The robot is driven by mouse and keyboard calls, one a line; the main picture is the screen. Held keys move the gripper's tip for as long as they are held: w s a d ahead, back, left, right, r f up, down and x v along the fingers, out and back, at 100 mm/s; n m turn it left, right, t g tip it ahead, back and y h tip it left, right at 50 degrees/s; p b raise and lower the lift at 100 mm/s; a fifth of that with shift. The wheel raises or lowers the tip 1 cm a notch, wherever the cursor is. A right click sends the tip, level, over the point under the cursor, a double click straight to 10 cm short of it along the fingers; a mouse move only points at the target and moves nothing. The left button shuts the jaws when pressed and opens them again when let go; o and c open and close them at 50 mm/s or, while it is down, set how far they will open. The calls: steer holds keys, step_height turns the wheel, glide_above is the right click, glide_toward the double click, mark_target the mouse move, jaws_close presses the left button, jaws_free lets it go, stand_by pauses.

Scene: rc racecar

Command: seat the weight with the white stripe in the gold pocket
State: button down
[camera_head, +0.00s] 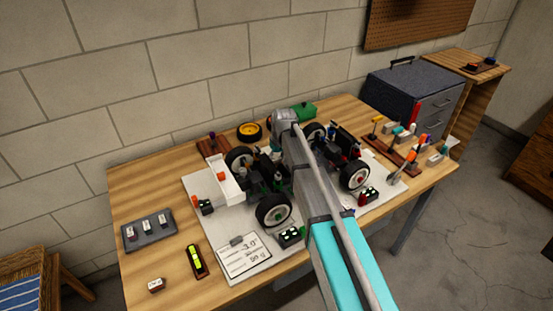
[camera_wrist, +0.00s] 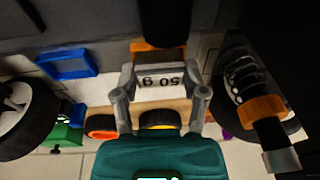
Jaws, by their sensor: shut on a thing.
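My gripper (camera_wrist: 161,82) is shut on a small weight (camera_wrist: 161,80) with a white face marked 50 g, upside down in the wrist view. It holds the weight over the car area, between a wheel and a coil spring. Whether that white face is the stripe, I cannot tell. In the head view my arm hides the gripper and the held weight. A blue rectangular pocket (camera_wrist: 68,63) shows at upper left in the wrist view. The racecar (camera_head: 262,185) stands on a white board, partly behind my arm.
A dark tray (camera_head: 138,243) holds several small weights at left. Another weight (camera_head: 156,285) lies on the table near a yellow level (camera_head: 194,260). A coil spring (camera_wrist: 243,78) and wheel (camera_wrist: 22,118) flank the gripper.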

steer(key=shift+f+b, duration=0.3)
steer(key=shift+f, duration=0.05)
stand_by(0.3)
steer(key=shift+c, duration=0.3)
jaws_free()
steer(key=shift+r, duration=0.15)
